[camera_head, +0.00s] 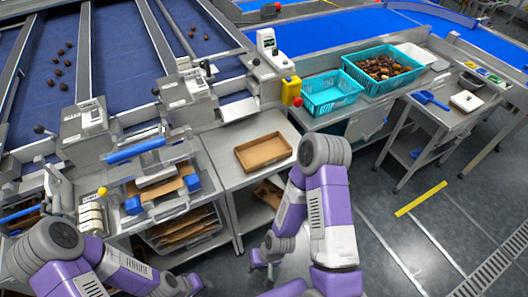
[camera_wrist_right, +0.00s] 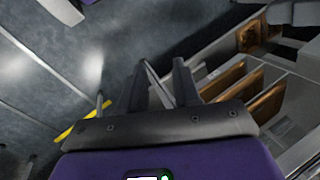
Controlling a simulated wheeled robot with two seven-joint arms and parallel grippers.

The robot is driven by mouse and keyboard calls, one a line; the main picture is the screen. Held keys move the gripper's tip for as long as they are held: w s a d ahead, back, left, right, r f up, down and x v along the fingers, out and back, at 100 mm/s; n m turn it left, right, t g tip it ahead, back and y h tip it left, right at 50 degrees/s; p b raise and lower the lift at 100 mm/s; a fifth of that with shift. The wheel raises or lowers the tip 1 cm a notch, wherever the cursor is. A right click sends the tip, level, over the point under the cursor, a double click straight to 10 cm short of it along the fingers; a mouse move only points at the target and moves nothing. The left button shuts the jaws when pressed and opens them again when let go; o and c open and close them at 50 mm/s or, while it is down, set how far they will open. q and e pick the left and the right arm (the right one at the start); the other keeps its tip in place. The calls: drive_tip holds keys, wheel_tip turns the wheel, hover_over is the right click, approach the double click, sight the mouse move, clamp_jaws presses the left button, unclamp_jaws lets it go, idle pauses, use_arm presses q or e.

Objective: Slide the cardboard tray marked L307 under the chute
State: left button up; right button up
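An open, empty-looking cardboard tray (camera_head: 263,152) lies on the steel table (camera_head: 228,178) right of the chute units. No L307 mark is legible on it. Another cardboard piece (camera_head: 268,193) lies on the shelf below. The chute outlets stand at the belt's near end, one at the grey unit (camera_head: 185,88). My right gripper (camera_head: 263,268) hangs low in front of the table, below the tray. In the right wrist view its two dark fingers (camera_wrist_right: 160,85) are apart with nothing between them. My left gripper (camera_head: 197,286) is at the bottom edge, partly cut off; its fingers are unclear.
A crate of stacked flat cardboard (camera_head: 187,232) stands below the left bench. Teal crates (camera_head: 330,92), one full of dates (camera_head: 382,67), stand at the right. A side table (camera_head: 440,108) and open floor lie right.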

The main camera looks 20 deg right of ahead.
drive_tip(key=shift+c, duration=0.4)
drive_tip(key=shift+c, duration=1.2)
drive_tip(key=shift+w+a+f+m+b, duration=0.1)
drive_tip(key=shift+w+f+m+b, duration=0.15)
drive_tip(key=shift+m+b, duration=0.05)
drive_tip(key=shift+c, duration=1.2)
drive_tip(key=w+m+t+b, duration=0.1)
drive_tip(key=w, duration=0.1)
drive_tip(key=w+m+t+y+b, duration=0.1)
drive_tip(key=w+t, duration=0.1)
drive_tip(key=w+d+m+t+y+b, duration=0.1)
drive_tip(key=w+m, duration=0.1)
drive_tip(key=shift+w+t+b, duration=0.1)
drive_tip(key=shift+t+b, duration=0.2)
drive_tip(key=shift+b, duration=0.1)
clamp_jaws()
drive_tip(key=m+t+h+b, duration=0.5)
drive_tip(key=m+t+b, duration=0.2)
drive_tip(key=m+t, duration=0.45)
approach(274, 161)
drive_tip(key=shift+n+t, duration=0.65)
drive_tip(key=shift+n, duration=0.2)
drive_tip(key=w+b, duration=0.1)
drive_tip(key=w, duration=0.1)
drive_tip(key=w+b, duration=0.1)
drive_tip(key=w, duration=0.1)
drive_tip(key=w+f+b, duration=0.1)
drive_tip(key=w, duration=0.1)
drive_tip(key=shift+w+a, duration=0.25)
drive_tip(key=shift+w, duration=0.1)
